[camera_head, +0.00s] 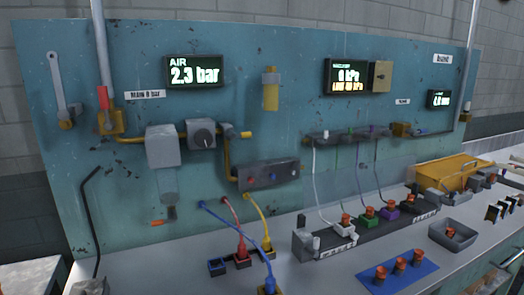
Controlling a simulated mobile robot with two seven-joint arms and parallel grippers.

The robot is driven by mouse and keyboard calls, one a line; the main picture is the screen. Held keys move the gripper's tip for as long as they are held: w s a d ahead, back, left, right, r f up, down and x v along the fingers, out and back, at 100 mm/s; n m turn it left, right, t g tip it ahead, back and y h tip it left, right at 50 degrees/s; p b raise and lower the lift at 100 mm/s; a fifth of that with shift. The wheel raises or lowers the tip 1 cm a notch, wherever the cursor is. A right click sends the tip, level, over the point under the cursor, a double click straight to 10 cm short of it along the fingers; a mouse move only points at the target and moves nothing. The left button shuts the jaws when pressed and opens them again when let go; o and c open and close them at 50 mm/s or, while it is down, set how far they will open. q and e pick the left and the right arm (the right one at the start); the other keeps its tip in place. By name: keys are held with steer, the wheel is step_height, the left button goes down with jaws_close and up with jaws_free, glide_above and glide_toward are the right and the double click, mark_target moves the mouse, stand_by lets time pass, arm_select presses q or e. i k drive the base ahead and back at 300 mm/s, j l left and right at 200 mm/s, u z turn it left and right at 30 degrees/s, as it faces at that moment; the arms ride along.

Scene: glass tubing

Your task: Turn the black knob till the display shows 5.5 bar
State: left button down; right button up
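The black knob (202,138) sits on the front of a grey regulator on the teal panel, left of the middle. It has a pale pointer mark whose exact angle is too small to read. The display (195,71) above it is labelled AIR and reads 2.3 bar. Neither of my grippers is in the head view, and nothing touches the knob.
A grey housing (163,147) stands just left of the regulator. Yellow pipe (227,160) runs down to a grey manifold (268,176). Coloured hoses (262,224) cross the bench below. The space in front of the knob is clear.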

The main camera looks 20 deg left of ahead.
mark_target(203, 139)
steer(key=u, duration=1.4)
